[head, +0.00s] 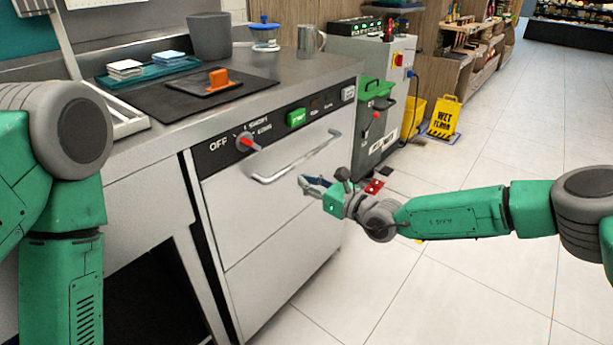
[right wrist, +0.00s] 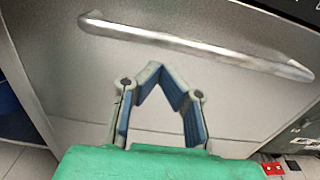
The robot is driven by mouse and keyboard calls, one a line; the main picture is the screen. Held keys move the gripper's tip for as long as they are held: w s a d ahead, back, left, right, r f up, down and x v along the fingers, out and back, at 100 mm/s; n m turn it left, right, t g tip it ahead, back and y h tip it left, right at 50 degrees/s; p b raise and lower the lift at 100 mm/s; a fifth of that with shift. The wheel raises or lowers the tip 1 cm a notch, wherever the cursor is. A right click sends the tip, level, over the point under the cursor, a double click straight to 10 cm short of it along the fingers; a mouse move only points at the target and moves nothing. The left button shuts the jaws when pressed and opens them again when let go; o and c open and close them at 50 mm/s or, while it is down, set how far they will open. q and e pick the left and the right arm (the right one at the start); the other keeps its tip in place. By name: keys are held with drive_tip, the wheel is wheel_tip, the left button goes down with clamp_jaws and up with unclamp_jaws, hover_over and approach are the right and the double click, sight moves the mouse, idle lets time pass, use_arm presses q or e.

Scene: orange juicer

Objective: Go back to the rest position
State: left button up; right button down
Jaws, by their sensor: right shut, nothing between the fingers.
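My right gripper (head: 303,182) is held in front of the steel dishwasher-like machine (head: 250,210), below and near the right part of its bar handle (head: 298,158). In the right wrist view my right gripper (right wrist: 157,68) has its fingertips together and nothing between them. The handle (right wrist: 190,45) passes beyond the fingertips there, and the gripper looks apart from it. My left arm comes in at the left edge of the head view, but its gripper is not visible.
The steel counter (head: 300,72) holds a black mat with an orange-handled item (head: 217,80), a teal tray (head: 150,72), a grey container (head: 209,37) and a metal mug (head: 309,40). A green-lidded bin (head: 376,125) and yellow wet-floor sign (head: 444,117) stand behind.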

drive_tip(key=p+v, duration=0.2)
drive_tip(key=v, duration=0.4)
drive_tip(key=s+a+f+n+g+p, duration=0.1)
drive_tip(key=s+a+f+n+g, duration=0.25)
drive_tip(key=s, duration=0.45)
drive_tip(key=s+a+f+n+g+p, duration=0.1)
drive_tip(key=s+a+f+n+g, duration=0.3)
drive_tip(key=s, duration=0.4)
drive_tip(key=s+d+f+n+g+h+p, duration=0.1)
drive_tip(key=s+d+f+n+g+h, duration=0.25)
drive_tip(key=s, duration=0.45)
drive_tip(key=s+d+f+n+g+h, duration=0.2)
drive_tip(key=s+f+n+g, duration=0.15)
drive_tip(key=s, duration=0.55)
drive_tip(key=s+d+f+n+h+p, duration=0.25)
drive_tip(key=s+d+n+h, duration=0.2)
drive_tip(key=s+d, duration=0.45)
drive_tip(key=d+r+n+t+h, duration=0.1)
drive_tip(key=d+r+n+h, duration=0.1)
drive_tip(key=d, duration=0.6)
drive_tip(key=s+d+r+n+t+h+p, duration=0.1)
drive_tip(key=d+r+n, duration=0.3)
drive_tip(key=d, duration=0.4)
drive_tip(key=shift+n+t+h, duration=0.4)
drive_tip(key=shift+n+t, duration=0.35)
drive_tip(key=shift+n, duration=0.05)
drive_tip(key=shift+r, duration=0.1)
